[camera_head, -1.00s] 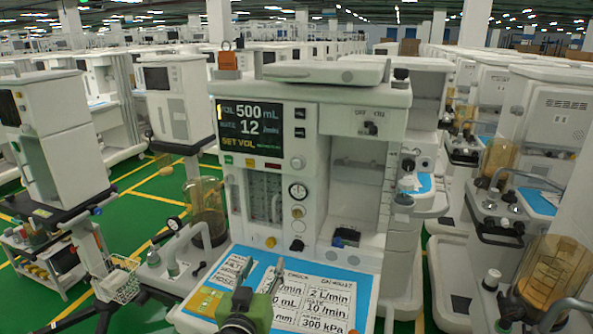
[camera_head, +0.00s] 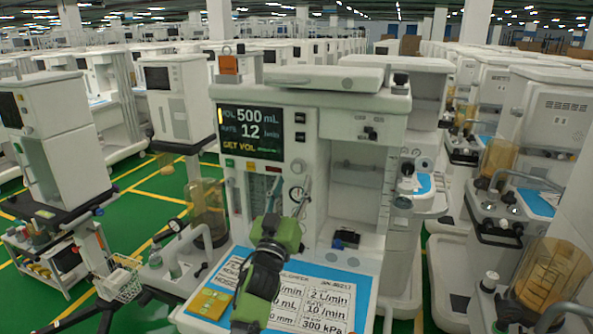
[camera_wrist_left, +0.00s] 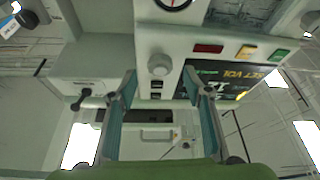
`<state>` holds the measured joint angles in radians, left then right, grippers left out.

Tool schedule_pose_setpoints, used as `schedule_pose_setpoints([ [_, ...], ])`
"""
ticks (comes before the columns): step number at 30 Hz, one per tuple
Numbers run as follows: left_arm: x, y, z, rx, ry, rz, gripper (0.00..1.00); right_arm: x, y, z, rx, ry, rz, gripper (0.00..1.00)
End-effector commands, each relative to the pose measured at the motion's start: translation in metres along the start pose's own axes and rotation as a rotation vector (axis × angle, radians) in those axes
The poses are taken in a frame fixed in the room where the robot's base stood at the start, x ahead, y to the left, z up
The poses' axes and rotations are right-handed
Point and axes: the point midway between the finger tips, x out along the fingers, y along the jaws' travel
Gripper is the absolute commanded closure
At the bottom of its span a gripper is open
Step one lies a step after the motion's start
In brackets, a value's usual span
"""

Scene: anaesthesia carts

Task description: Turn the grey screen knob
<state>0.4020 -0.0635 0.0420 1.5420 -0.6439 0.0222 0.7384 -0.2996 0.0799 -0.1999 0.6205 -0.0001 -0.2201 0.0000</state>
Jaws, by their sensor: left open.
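The grey screen knob (camera_head: 298,164) sits on the white cart panel, just below and right of the dark screen (camera_head: 250,131), which reads 500 mL and 12. In the left wrist view the scene is upside down, and the round knob (camera_wrist_left: 159,65) shows near the middle, beside the screen (camera_wrist_left: 222,82). My left gripper (camera_head: 287,192) is in front of the panel, below the knob in the head view. It is open and empty; in the left wrist view its fingers (camera_wrist_left: 160,84) stand on either side of the knob's line, apart from it. My right gripper is out of view.
A black-rimmed gauge (camera_head: 297,194) is below the knob, partly behind a finger. The blue worktop (camera_head: 340,290) with printed cards lies under my left arm. A brown canister (camera_head: 207,210) stands left of the panel. Other carts stand on both sides.

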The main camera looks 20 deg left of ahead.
Motion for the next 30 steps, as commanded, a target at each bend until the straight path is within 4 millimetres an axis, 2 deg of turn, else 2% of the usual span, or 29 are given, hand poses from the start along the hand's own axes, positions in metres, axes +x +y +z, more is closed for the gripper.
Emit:
schedule_pose_setpoints([
  [3, 0.02, 0.001, -0.002, -0.001, 0.0, 0.0, 0.55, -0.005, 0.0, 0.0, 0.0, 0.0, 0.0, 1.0],
  [9, 0.039, 0.0, 0.0, 0.0, -0.001, -0.001, 0.55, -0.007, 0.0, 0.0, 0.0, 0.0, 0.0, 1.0],
  [21, 0.045, 0.0, 0.001, 0.0, -0.001, -0.001, 0.55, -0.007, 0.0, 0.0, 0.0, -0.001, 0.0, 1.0],
  [22, 0.045, 0.0, 0.001, 0.0, -0.001, -0.001, 0.57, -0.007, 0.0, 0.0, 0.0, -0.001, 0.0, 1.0],
  [26, 0.044, 0.0, 0.001, 0.0, -0.001, -0.001, 0.91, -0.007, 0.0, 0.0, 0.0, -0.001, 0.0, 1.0],
  [30, 0.044, 0.0, 0.001, 0.0, -0.001, -0.001, 0.93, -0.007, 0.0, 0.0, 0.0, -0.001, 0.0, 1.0],
])
